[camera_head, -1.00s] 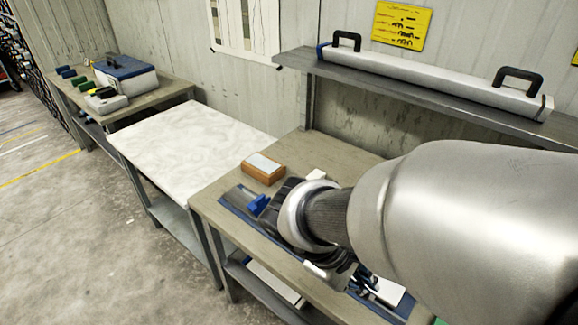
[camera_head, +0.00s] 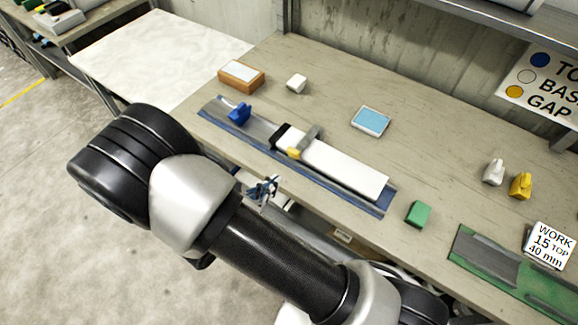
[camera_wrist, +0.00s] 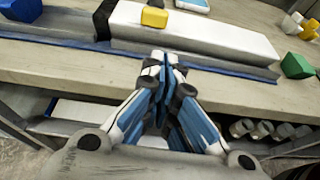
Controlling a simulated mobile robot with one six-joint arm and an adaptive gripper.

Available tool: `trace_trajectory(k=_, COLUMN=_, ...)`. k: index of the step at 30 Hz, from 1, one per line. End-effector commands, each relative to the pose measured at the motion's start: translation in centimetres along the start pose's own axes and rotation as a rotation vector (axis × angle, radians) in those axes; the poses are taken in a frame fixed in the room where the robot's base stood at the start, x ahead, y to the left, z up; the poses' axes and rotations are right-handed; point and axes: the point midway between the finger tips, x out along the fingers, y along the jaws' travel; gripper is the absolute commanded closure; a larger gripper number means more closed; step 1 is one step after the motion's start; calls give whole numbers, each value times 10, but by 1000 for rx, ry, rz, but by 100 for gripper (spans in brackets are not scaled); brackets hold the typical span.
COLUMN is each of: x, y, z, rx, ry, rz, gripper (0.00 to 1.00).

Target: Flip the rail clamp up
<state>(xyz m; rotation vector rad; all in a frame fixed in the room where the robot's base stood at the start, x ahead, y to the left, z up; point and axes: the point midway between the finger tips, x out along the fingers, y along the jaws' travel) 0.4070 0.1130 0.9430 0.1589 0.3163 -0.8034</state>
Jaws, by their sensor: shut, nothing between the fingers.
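The rail clamp (camera_head: 305,141) is a grey bar with a yellow end, lying across a white core liner (camera_head: 345,167) beside a black block. The liner rests in a grey and blue rail (camera_head: 262,146) on the bench. In the wrist view the clamp's yellow end (camera_wrist: 154,17) shows at the top, and the rest of the clamp is out of frame. My gripper (camera_head: 265,187) is shut and empty in front of the bench's front edge, apart from the clamp. In the wrist view its closed fingers (camera_wrist: 165,62) point toward the rail, below the yellow end.
A blue stop (camera_head: 239,113) sits on the rail's left part. A green block (camera_head: 418,213) stands by its right end. An orange-brown box (camera_head: 241,75), white block (camera_head: 296,82) and blue-topped box (camera_head: 370,121) stand behind. A second, green rail (camera_head: 510,275) is at right.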

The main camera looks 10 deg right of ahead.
Motion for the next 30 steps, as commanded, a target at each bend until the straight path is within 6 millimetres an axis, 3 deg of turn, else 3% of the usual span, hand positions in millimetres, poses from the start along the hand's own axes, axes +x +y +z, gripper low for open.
trace_trajectory(k=4, x=-1, y=4, z=-9, rx=-32, ry=-8, rz=29, gripper=100)
trace_trajectory(k=16, x=4, y=4, z=-9, rx=-32, ry=-8, rz=28, gripper=100)
trace_trajectory(k=30, x=80, y=4, z=-10, rx=-30, ry=-7, rz=23, gripper=100)
